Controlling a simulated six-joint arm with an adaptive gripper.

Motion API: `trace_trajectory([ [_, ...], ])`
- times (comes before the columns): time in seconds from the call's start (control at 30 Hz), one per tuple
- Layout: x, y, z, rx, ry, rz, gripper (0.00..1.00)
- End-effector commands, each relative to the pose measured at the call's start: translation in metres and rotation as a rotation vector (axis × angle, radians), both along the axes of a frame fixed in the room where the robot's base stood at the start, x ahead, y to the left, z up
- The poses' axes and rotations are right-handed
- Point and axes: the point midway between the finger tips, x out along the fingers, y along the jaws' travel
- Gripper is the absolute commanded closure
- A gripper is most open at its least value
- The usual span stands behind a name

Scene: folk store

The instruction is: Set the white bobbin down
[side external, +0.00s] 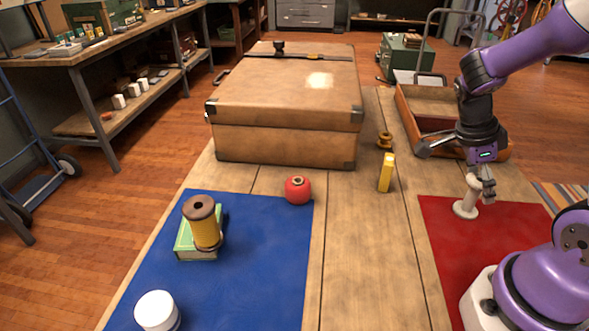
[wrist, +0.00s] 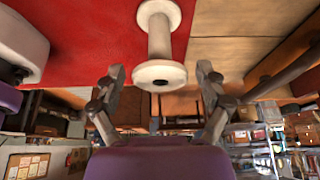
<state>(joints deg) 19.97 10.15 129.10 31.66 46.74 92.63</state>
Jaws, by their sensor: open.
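The white bobbin (side external: 467,199) stands on the red mat (side external: 512,222) at the right in the side view, near the mat's far left part. In the wrist view the white bobbin (wrist: 159,38) shows straight ahead, its flange with a dark hole facing me. My gripper (side external: 481,187) is just at the bobbin's top end. In the wrist view my gripper (wrist: 160,76) is open, with gaps between the bobbin's flange and both fingers. The bobbin looks upright or nearly so; part of its top is hidden by a finger in the side view.
A yellow block (side external: 386,172), a small brass spool (side external: 384,140) and a red spool (side external: 298,190) stand left of my gripper. A large case (side external: 285,105) and an open wooden tray (side external: 405,112) lie behind. A blue mat (side external: 262,270) holds a yellow-thread spool (side external: 203,224) and white jar (side external: 157,311).

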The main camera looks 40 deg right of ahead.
Motion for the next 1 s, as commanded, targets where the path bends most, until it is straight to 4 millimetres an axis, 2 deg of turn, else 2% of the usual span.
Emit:
trace_trajectory([
  [0.17, 0.008, 0.005, 0.021, -0.004, -0.005, 0.004, 0.16],
  [0.47, 0.028, 0.027, 0.087, 0.001, -0.008, 0.003, 0.16],
  [0.77, 0.034, 0.033, 0.110, 0.003, 0.000, 0.017, 0.16],
  [0.87, 0.035, 0.036, 0.115, 0.033, -0.009, 0.190, 0.16],
  [0.97, 0.039, 0.045, 0.120, 0.081, -0.021, 0.603, 0.16],
  [1.0, 0.041, 0.052, 0.121, 0.094, -0.026, 0.815, 0.16],
])
